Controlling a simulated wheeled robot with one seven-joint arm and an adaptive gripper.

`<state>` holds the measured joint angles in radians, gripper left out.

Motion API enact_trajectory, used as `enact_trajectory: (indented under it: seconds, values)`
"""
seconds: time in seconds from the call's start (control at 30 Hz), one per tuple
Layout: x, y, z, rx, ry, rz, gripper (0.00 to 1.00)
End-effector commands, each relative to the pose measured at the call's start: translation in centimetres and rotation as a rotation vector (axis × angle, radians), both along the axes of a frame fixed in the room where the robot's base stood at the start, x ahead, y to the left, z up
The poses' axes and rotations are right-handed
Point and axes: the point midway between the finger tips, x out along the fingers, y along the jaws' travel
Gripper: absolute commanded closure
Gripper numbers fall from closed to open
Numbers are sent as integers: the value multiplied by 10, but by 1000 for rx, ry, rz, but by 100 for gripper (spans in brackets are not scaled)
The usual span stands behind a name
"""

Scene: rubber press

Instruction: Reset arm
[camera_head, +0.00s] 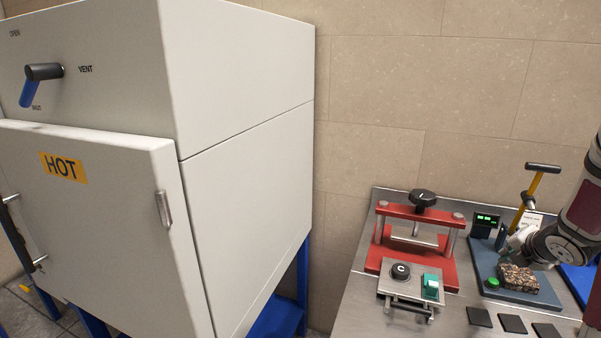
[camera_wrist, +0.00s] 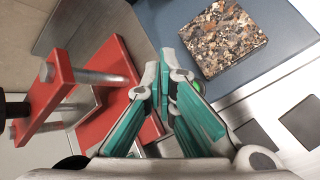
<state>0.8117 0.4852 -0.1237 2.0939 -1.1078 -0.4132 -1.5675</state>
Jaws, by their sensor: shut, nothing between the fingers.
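My gripper (camera_wrist: 165,85) shows in the wrist view with its two teal-padded fingers close together, shut and empty. In the head view my arm comes in from the right edge, and the gripper is partly hidden near the blue-grey plate (camera_head: 503,287). A speckled brown rubber block (camera_head: 518,279) lies on that plate. In the wrist view the block (camera_wrist: 222,38) is beyond the fingers to the upper right, apart from them.
A red press (camera_head: 447,268) with a black knob stands left of the plate. A large white oven (camera_head: 240,180) marked HOT, its door handle at left, fills the left side. Several dark square pads (camera_head: 513,324) lie on the steel table (camera_head: 365,318) in front. A yellow-handled lever (camera_head: 530,190) stands behind the plate.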

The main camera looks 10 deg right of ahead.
Motion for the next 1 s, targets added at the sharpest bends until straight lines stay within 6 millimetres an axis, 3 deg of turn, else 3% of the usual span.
enact_trajectory:
  seconds: [0.17, 0.3, 0.47, 0.7, 1.0]
  values:
    - [12, 25, 44, 54, -53, -139, 100]
    - [14, 67, 94, 171, -135, -350, 100]
    - [0, 126, 138, 350, -230, -591, 100]
    - [-48, 227, 177, 676, -321, -922, 100]
    - [-142, 353, 184, 1085, -264, -1303, 100]
